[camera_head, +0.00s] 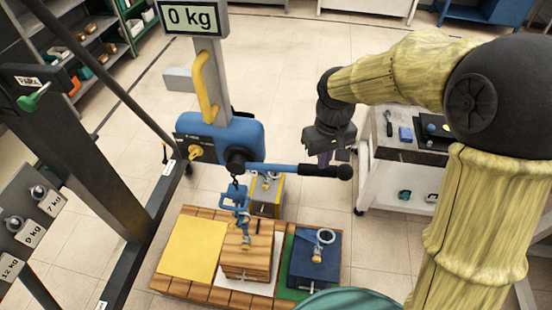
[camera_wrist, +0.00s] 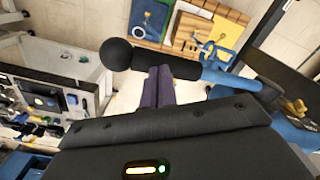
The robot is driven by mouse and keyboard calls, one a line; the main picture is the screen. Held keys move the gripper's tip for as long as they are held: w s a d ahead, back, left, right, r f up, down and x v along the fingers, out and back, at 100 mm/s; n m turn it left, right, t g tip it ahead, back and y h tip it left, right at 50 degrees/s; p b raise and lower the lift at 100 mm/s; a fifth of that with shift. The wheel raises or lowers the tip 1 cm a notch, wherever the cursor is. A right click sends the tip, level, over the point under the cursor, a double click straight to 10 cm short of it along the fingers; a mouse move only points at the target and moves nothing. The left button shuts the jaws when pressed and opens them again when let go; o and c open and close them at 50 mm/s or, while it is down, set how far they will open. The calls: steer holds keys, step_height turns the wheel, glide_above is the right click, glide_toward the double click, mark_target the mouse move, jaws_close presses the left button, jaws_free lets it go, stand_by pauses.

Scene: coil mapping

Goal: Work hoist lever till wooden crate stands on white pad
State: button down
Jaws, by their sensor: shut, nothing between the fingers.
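The blue hoist lever (camera_head: 280,168) with its black grip and ball end points right from the hoist body (camera_head: 228,135). Its grip also shows in the wrist view (camera_wrist: 175,62). My gripper (camera_head: 322,162) is shut and empty, right by the grip; the fingertips (camera_wrist: 159,72) look close against it, but I cannot tell if they touch. The wooden crate (camera_head: 240,268) is below the blue hook block (camera_head: 238,198), over the white pad (camera_head: 266,284), which shows around its right and front sides. The crate's underside is hidden, so contact is unclear. The display (camera_head: 190,17) reads 0 kg.
A yellow pad (camera_head: 190,248) lies left of the crate. A blue crate (camera_head: 314,265) stands on a green pad (camera_head: 287,262) to the right. A yellow crate (camera_head: 266,204) is behind. A dark frame (camera_head: 100,180) stands left, and a trolley (camera_head: 400,180) stands right.

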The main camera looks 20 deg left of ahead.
step_height(320, 180, up, 8)
steer(key=a+p, duration=0.1)
steer(key=p, duration=0.4)
steer(key=shift+s+a, duration=0.25)
steer(key=shift+a, duration=0.1)
